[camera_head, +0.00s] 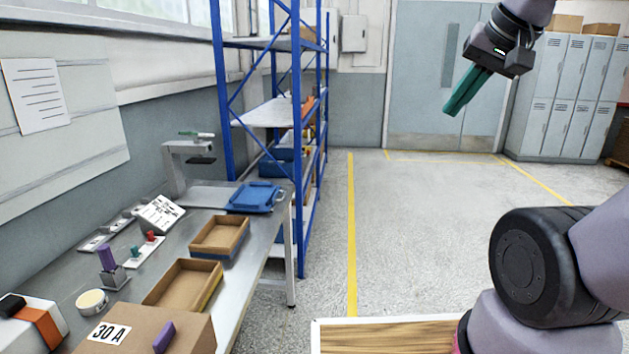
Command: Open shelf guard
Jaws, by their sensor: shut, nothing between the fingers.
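My gripper (453,109) is at the upper right, high above the open floor. Its green fingers point down and to the left, and they are shut and empty. It is well apart from the blue metal shelf rack (222,85), which stands left of centre behind the workbench. The rack has light shelf boards and crossed side braces, and bins and boxes show on its shelves. I cannot clearly pick out a separate guard on it. The rack's front is seen at a steep angle, so much of it is hidden.
A wood-topped surface (385,338) is at the bottom. Lockers (566,100) stand back right. The middle floor is clear.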

